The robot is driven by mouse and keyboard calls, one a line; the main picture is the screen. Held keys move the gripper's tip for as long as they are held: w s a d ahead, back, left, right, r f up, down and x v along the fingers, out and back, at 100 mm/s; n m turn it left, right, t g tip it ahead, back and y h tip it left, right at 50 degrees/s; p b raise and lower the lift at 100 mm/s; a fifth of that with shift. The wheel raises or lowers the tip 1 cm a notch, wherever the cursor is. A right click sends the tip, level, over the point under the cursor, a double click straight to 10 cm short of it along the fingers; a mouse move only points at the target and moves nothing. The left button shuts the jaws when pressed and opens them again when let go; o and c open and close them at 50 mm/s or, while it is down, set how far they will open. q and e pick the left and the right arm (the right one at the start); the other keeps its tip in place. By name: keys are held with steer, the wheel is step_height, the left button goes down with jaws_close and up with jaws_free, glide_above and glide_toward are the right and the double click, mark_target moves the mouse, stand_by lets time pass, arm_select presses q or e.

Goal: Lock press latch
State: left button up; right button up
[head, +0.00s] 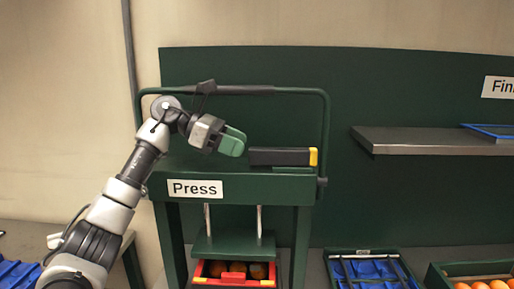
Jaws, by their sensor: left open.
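The green press (235,190) carries a white "Press" label and stands in the middle of the head view. On its top lies a black latch bar (280,157) with a yellow end on the right. My left gripper (234,141) has green fingers and is above the press top, just left of the latch bar. It is open, and I see nothing between its fingers. Whether it touches the bar I cannot tell. Under the press plate (235,244) sits a red crate (235,282) with dark orange fruit. My right gripper is not in view.
A dark bar frame (285,91) rises around the press top behind my left arm. A metal shelf (430,142) is on the right with a blue tray edge. A dark tray with blue lining (370,270) and a crate of oranges (440,272) stand lower right.

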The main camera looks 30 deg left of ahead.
mark_target(256, 148)
arm_select(q)
steer(key=p+x, duration=0.1)
steer(key=x, duration=0.4)
steer(key=shift+w, duration=0.1)
jaws_close()
